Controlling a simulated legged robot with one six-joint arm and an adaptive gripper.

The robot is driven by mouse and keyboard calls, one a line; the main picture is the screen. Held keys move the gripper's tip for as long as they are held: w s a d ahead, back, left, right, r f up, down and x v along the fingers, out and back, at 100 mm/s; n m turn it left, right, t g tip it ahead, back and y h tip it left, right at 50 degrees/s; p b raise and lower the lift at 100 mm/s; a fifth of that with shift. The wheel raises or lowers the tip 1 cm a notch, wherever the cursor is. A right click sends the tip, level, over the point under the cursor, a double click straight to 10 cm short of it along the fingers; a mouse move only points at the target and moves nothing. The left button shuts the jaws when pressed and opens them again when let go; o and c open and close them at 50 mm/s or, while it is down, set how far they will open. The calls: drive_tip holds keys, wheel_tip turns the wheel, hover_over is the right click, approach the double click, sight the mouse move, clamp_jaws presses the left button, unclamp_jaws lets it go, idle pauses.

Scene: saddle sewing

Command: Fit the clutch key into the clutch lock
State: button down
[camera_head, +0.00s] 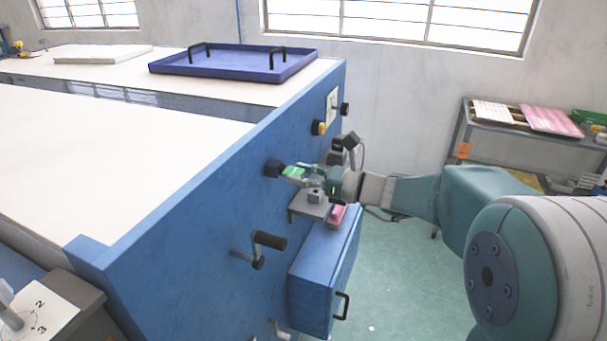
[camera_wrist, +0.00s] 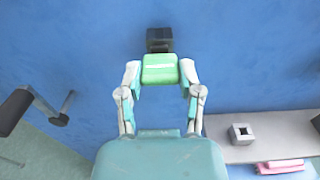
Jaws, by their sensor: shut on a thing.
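The clutch key, a bright green block (camera_wrist: 160,69), is between the two fingers of my gripper (camera_wrist: 160,80) in the wrist view. My gripper is shut on its sides. The green key also shows in the head view (camera_head: 293,172), at the tip of my gripper (camera_head: 306,177). The clutch lock appears to be the black square fitting (camera_wrist: 159,39) on the blue panel, straight ahead of the key. In the head view the lock (camera_head: 273,168) sits just left of the key. The key's front end is hidden, and I cannot tell whether it is inside the lock.
A black-handled crank (camera_head: 268,240) sticks out below left. A blue box (camera_head: 322,268) hangs under the shelf. Knobs (camera_head: 319,128) sit farther along the panel.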

drive_tip(key=shift+c, duration=0.9)
unclamp_jaws()
drive_tip(key=shift+a, duration=0.1)
drive_tip(key=v, duration=1.2)
drive_tip(key=shift+w, duration=0.1)
